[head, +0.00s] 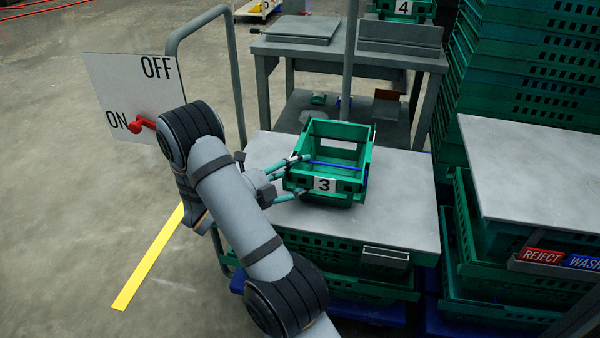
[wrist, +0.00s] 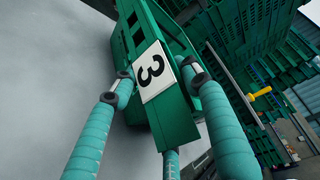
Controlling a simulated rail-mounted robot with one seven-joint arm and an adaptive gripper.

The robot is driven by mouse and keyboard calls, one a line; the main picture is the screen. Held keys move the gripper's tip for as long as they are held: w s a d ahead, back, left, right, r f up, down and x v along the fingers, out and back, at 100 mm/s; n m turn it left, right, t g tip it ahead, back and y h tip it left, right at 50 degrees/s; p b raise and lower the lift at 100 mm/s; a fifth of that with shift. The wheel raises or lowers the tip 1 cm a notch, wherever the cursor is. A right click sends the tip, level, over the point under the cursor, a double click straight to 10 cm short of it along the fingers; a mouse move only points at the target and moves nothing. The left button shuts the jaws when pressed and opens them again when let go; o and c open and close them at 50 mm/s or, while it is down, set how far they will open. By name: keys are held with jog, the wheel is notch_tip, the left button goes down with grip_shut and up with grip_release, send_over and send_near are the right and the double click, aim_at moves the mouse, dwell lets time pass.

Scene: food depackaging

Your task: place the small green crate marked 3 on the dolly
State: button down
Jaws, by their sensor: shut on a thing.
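The small green crate marked 3 (head: 345,187) is upright and looks empty, with a blue line across its opening. It is over the grey tabletop (head: 400,215); I cannot tell whether its base touches it. My gripper (head: 304,174) comes from the left and is shut on the crate's label-side wall. In the wrist view the gripper (wrist: 158,82) has teal fingers at both sides of the 3 label on the crate (wrist: 177,122). A blue base (head: 365,311), possibly the dolly, shows low under larger green crates; most of it is hidden.
A grey tube frame (head: 175,45) and an ON/OFF board (head: 105,85) with a red lever stand left. A grey bench (head: 285,50) is behind. Tall green crate stacks (head: 520,55) and a second grey top (head: 540,170) with REJECT and WASH signs crowd the right.

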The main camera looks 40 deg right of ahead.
jog(key=shift+f, duration=0.15)
jog(key=c, duration=0.8)
grip_release()
jog(key=shift+o, duration=0.2)
jog(key=shift+a+r, duration=0.25)
jog(key=a+r+p, duration=0.1)
jog(key=a+p, duration=0.2)
jog(key=a, duration=0.8)
jog(key=shift+s+a+r, duration=0.15)
jog(key=shift+s+a, duration=0.05)
jog(key=shift+a, duration=0.05)
